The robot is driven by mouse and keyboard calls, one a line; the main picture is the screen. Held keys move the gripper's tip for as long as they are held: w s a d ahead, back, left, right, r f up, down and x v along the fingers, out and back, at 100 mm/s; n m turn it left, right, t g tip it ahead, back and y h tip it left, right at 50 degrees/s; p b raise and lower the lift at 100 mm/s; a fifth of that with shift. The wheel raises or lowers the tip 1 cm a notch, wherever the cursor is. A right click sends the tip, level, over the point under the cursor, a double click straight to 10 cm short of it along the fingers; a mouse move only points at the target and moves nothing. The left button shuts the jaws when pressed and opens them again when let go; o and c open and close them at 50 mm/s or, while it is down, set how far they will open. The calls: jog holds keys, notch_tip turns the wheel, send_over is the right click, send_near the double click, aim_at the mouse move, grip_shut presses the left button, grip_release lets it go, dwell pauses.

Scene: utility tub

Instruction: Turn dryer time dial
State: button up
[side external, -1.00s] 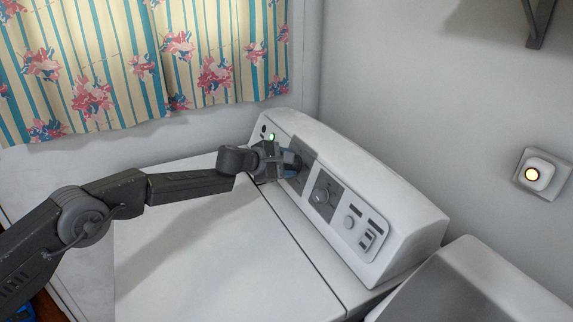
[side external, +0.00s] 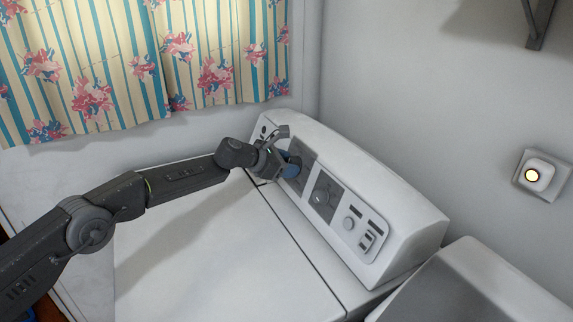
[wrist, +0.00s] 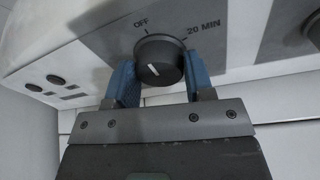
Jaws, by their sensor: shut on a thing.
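The dryer time dial (wrist: 158,62) is a dark round knob with a white pointer line. It sits on a grey panel marked "OFF" and "20 MIN" in the wrist view, and its pointer lies below and left of the printed marks' middle. My gripper (wrist: 160,80) has its two blue fingers on either side of the dial, shut on it. In the side external view my gripper (side external: 290,166) is at the left part of the dryer's control console (side external: 400,205), and it hides the dial there.
The white dryer top (side external: 230,245) is clear. A floral curtain (side external: 140,60) hangs behind. A lit wall switch (side external: 532,175) is at right.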

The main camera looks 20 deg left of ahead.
dwell(0.4)
jog(key=o, duration=0.9)
jog(key=shift+r, duration=0.15)
jog(key=v, duration=1.3)
jog(key=shift+s+a, duration=0.25)
